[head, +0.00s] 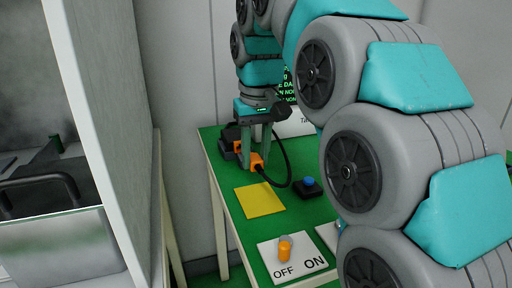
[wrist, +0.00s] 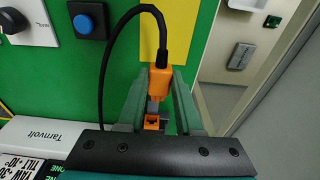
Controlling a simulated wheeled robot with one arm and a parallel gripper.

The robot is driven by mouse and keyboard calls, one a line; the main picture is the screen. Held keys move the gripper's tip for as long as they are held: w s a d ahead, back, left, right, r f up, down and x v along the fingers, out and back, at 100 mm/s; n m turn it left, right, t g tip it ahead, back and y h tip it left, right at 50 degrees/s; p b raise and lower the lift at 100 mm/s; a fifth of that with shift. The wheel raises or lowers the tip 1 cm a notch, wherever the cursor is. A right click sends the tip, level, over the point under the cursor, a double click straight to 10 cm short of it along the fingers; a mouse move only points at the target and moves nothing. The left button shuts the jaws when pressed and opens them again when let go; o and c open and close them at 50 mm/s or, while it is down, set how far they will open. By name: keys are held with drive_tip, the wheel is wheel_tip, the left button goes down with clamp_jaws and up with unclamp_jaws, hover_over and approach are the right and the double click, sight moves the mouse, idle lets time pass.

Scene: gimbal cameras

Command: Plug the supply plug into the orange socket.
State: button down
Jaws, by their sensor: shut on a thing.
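The supply plug is orange with a black cable (head: 288,160) leaving its outer end. My gripper (head: 257,157) is shut on the plug (head: 257,162), low over the green table; in the wrist view, the plug (wrist: 157,68) sits between the tips of my two fingers (wrist: 160,88). The orange socket (head: 238,147) is on a dark unit at the table's back left, just beyond the plug. The socket also shows in the wrist view (wrist: 152,122), between the fingers and below the plug. A grey part lies between plug and socket; I cannot tell whether they touch.
A yellow sheet (head: 258,201) lies in front of the plug on the green table (head: 240,225). A blue button on a black box (head: 308,187) stands to its right. An OFF/ON panel (head: 292,260) with an orange knob is nearer. The cable loops beside my gripper.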

sight(256, 156)
drive_tip(key=shift+w+d+f, duration=0.1)
drive_tip(key=shift+w+f, duration=0.15)
drive_tip(key=shift+f, duration=0.4)
drive_tip(key=shift+w+f, duration=0.25)
drive_tip(key=shift+f, duration=0.35)
drive_tip(key=shift+w+f, duration=0.1)
drive_tip(key=shift+w, duration=0.05)
drive_tip(key=shift+w+a, duration=0.2)
drive_tip(key=shift+w, duration=0.5)
drive_tip(key=shift+w+a, duration=0.2)
drive_tip(key=shift+w, duration=0.45)
drive_tip(key=shift+w+a+p, duration=0.3)
drive_tip(key=shift+w+p, duration=0.5)
drive_tip(key=shift+w, duration=0.15)
drive_tip(key=shift+w+a+p, duration=0.2)
drive_tip(key=shift+w+p, duration=0.1)
drive_tip(key=shift+w, duration=0.4)
drive_tip(key=shift+w+a, duration=0.15)
drive_tip(key=shift+w, duration=0.45)
drive_tip(key=shift+w+a, duration=0.15)
drive_tip(key=shift+w, duration=0.4)
drive_tip(key=c, duration=0.5)
unclamp_jaws()
